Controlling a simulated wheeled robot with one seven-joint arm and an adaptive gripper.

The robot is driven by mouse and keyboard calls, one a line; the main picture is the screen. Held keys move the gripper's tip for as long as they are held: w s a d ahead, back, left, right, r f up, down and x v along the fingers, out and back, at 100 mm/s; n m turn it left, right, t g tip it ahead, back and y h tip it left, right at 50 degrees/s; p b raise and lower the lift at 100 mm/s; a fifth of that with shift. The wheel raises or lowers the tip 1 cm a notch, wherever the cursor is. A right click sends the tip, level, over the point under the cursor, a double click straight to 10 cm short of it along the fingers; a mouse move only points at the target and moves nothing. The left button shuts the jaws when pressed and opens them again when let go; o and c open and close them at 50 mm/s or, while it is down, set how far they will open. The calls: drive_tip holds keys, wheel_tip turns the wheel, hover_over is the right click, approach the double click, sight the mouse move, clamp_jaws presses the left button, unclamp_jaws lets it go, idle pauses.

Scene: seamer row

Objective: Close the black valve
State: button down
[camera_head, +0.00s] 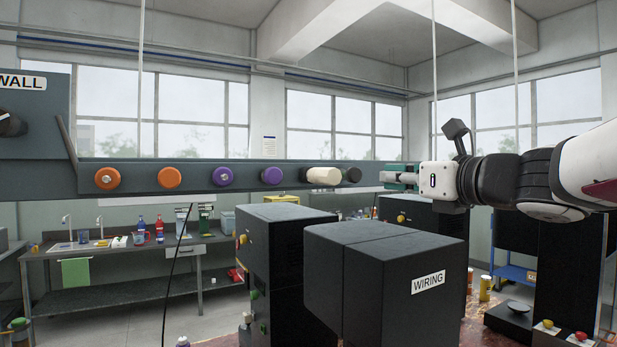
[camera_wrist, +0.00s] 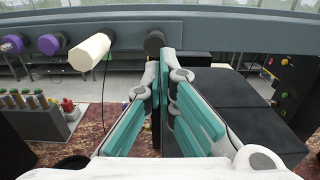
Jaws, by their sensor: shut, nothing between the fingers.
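The black valve (camera_head: 352,174) is a round dark knob at the right end of the knobs on a long grey rail. In the wrist view the black valve (camera_wrist: 154,41) is just beyond and slightly left of my fingertips. My gripper (camera_head: 384,177) has teal and grey fingers and is to the right of the black valve in the head view. In the wrist view my gripper (camera_wrist: 171,58) has its fingers together with nothing between them. I cannot tell whether a fingertip touches the valve. The valve's far side is hidden.
A cream knob (camera_head: 323,176) sticks out beside the black valve. Purple knobs (camera_head: 223,176) and orange knobs (camera_head: 107,178) are further left on the rail (camera_head: 199,182). Below stand dark cabinets, one labelled WIRING (camera_head: 385,270). A workbench (camera_head: 110,255) is at the back left.

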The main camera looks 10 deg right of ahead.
sight(359, 176)
drive_tip(key=x, duration=0.6)
drive_tip(key=shift+w+a+p, duration=0.1)
drive_tip(key=shift+p, duration=0.2)
